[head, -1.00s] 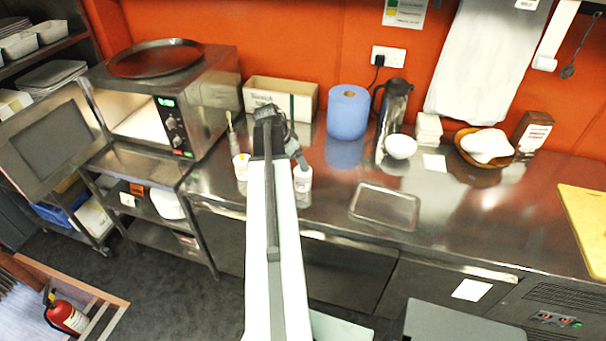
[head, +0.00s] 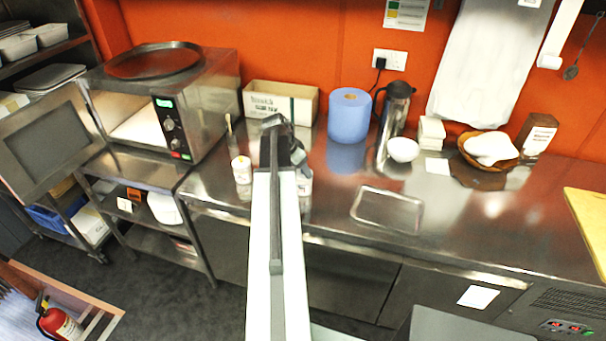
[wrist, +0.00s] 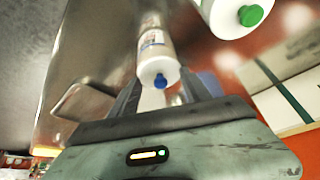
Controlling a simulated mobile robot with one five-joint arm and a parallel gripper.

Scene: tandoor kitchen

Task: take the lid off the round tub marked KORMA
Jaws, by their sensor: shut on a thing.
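Two small white round tubs stand on the steel counter. The left tub (head: 241,170) is in plain sight. The right tub (head: 305,184) is partly hidden by my gripper (head: 298,158). In the wrist view my gripper (wrist: 160,90) has its fingers on either side of the lid end of a white tub (wrist: 155,45) with a blue knob (wrist: 160,81). It is shut on that lid end. A second white tub (wrist: 225,14) with a green knob (wrist: 251,15) is at the top right, apart from the fingers. I cannot read KORMA on either tub.
A cardboard box (head: 281,100), a blue paper roll (head: 349,116) and a steel jug (head: 395,105) stand behind the tubs. A white bowl (head: 403,150) is near the jug. A shallow steel tray (head: 388,210) lies to the right. The counter front between is clear.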

